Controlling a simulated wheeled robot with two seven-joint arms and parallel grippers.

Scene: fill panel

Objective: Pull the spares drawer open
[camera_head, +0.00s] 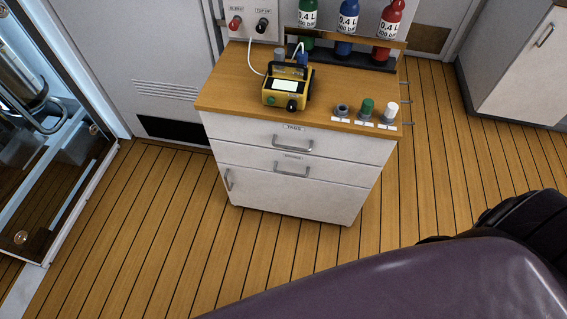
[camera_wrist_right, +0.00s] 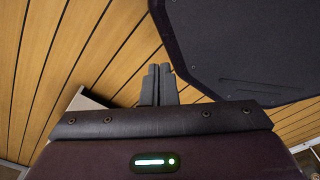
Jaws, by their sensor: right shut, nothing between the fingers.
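A white cabinet (camera_head: 270,205) with a wooden top stands in the middle of the head view. Its front has two drawers with bar handles above a door. The upper drawer (camera_head: 250,134) and the lower drawer (camera_head: 250,158) both look shut. The lower drawer's small label seems to read spares, but it is blurred; its handle (camera_head: 292,170) is free. My right gripper (camera_wrist_right: 159,68) shows in the right wrist view with its fingers together and empty, over the plank floor and apart from any handle. My left gripper is not in view.
On the top (camera_head: 230,88) stand a yellow device (camera_head: 288,88), several small fittings and a rack with green, blue and red bottles (camera_head: 345,28). An open glass-fronted unit (camera_head: 60,130) is at left, another cabinet (camera_head: 515,60) at right. The floor before the drawers is clear.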

